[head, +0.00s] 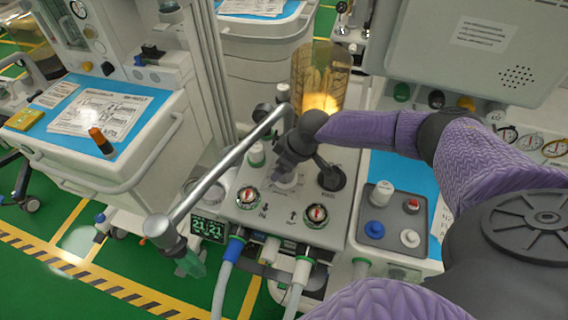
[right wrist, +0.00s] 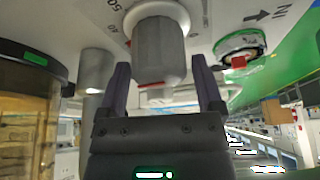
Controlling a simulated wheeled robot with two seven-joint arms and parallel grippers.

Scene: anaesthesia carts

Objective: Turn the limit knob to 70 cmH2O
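The limit knob is a grey ribbed cylinder (right wrist: 160,50) on a white collar in the right wrist view, with a red mark at its near end. The printed numbers 40 and 50 show on the panel to its left; 70 is not readable. In the head view its light base (head: 286,181) shows below my right gripper (head: 291,158). In the right wrist view the gripper's fingers (right wrist: 161,75) are open, one on each side of the knob, with a narrow gap at each side. My left gripper is not in view.
A metal tube (head: 225,172) crosses the panel left of the gripper. A clear amber canister (head: 321,75) stands behind it.

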